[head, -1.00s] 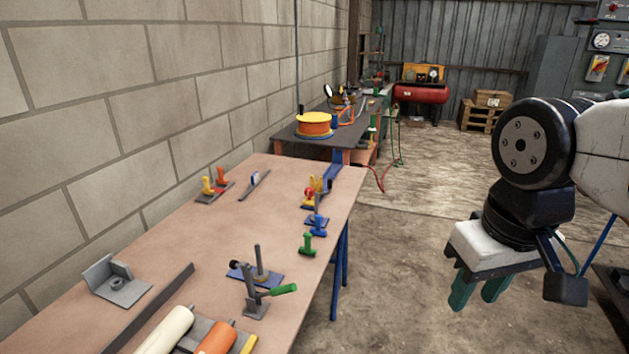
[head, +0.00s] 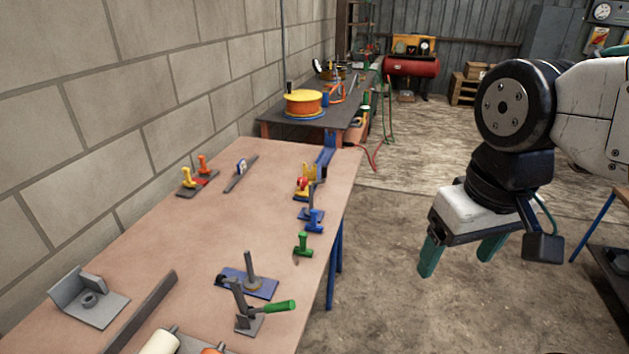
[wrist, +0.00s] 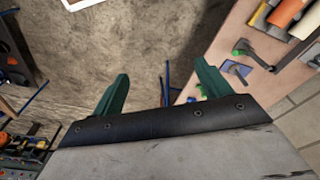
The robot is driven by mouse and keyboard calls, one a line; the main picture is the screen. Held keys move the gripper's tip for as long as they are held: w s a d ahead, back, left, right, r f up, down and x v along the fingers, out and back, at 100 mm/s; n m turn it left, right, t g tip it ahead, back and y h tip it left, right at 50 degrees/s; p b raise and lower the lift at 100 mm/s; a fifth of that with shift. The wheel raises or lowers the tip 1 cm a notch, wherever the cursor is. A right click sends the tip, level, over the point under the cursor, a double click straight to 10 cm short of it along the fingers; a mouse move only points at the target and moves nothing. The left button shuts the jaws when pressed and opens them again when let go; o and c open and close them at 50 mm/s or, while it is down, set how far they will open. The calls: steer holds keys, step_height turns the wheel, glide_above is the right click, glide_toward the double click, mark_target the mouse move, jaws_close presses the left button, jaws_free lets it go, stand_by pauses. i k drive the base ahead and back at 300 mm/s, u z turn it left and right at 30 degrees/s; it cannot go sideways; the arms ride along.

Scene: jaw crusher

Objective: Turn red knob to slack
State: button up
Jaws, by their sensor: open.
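A small red knob-like part (head: 302,183) shows on a yellow fixture (head: 308,171) near the right edge of the workbench in the head view. It is too small to read its setting. My gripper (head: 460,255) hangs with its green fingers down, right of the bench over the floor. It is apart from the red part. In the wrist view, my gripper (wrist: 162,75) has its two fingers spread with nothing between them. I cannot make out the red part in the wrist view.
The workbench (head: 185,250) carries a green-handled clamp (head: 278,307), a blue plate with a post (head: 262,290), a green handle (head: 303,244) and a blue one (head: 314,220). A block wall bounds its left. The floor (head: 400,300) right of the bench is clear.

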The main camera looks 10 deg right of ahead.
mark_target(301, 182)
steer(key=u, duration=0.05)
steer(key=k, duration=0.55)
steer(key=z, duration=0.7)
steer(key=i, duration=1.55)
steer(key=u, duration=0.75)
